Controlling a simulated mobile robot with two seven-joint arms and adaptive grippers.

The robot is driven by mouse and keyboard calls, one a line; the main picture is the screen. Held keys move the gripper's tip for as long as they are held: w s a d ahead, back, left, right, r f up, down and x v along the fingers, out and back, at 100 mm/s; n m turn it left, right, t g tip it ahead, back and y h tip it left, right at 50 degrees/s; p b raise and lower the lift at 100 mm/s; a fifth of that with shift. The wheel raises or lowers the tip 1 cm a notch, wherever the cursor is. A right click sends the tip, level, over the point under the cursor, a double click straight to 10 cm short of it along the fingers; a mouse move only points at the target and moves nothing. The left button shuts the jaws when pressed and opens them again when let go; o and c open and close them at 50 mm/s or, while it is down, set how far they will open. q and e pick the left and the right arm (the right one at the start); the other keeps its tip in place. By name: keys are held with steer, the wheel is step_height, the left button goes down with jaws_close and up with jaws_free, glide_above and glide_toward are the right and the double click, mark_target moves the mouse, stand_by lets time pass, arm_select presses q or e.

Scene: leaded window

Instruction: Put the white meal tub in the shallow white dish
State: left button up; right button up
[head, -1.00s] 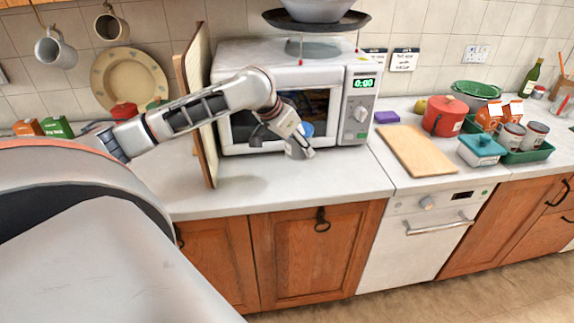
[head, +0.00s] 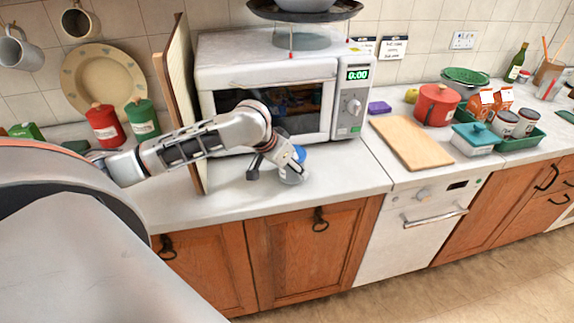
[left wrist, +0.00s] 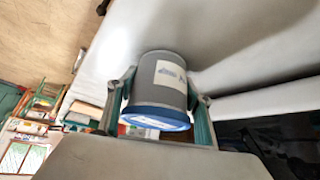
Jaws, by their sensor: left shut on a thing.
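The white meal tub, with a blue lid, is in my left gripper (head: 291,167) in front of the white microwave; the blue lid of the tub (head: 299,153) shows beside the fingers. In the left wrist view the tub (left wrist: 158,84) looks grey in shade, with a pale label, and sits between both fingers of the left gripper (left wrist: 158,112). Its lid end faces the camera. I cannot tell whether its base touches the counter. My right gripper is not in view.
The microwave (head: 270,92) stands close behind the gripper. An upright wooden board (head: 182,100) stands left of it. A wooden chopping board (head: 411,142) lies on the right counter, with a teal-lidded dish (head: 476,138) beyond it. The counter front (head: 335,180) is clear.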

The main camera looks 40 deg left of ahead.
arm_select(q)
steer(key=shift+d, duration=0.15)
steer(key=shift+f, duration=0.1)
steer(key=o, duration=1.6)
steer(key=shift+s+f, duration=0.1)
